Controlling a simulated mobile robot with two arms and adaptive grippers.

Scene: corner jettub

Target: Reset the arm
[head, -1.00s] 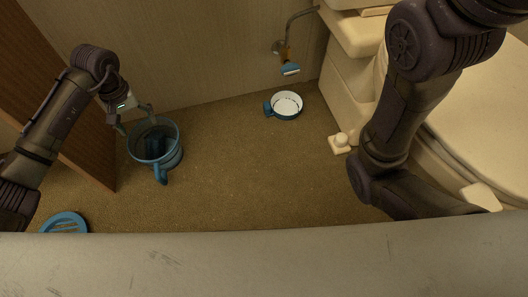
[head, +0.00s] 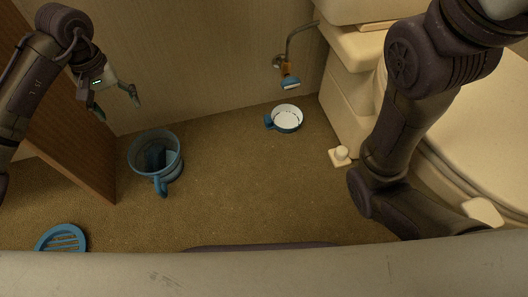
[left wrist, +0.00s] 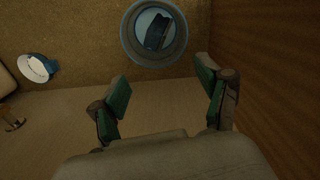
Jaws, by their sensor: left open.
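My left gripper (head: 117,101) is open and empty in the head view. It hangs above and to the left of a blue bucket-like cup (head: 170,170) on the floor, apart from it. In the left wrist view the two open fingers (left wrist: 163,92) have nothing between them, and the cup (left wrist: 128,42) shows beyond them. A dark object (head: 156,158) lies inside the cup; I cannot tell what it is. My right arm reaches down on the right of the head view, but its gripper is out of sight.
A white and blue bowl (head: 287,117) sits on the floor near the wall. A blue slatted disc (head: 62,239) lies at lower left. A wooden door (head: 75,160) stands at left and a toilet (head: 478,120) at right. The middle floor is clear.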

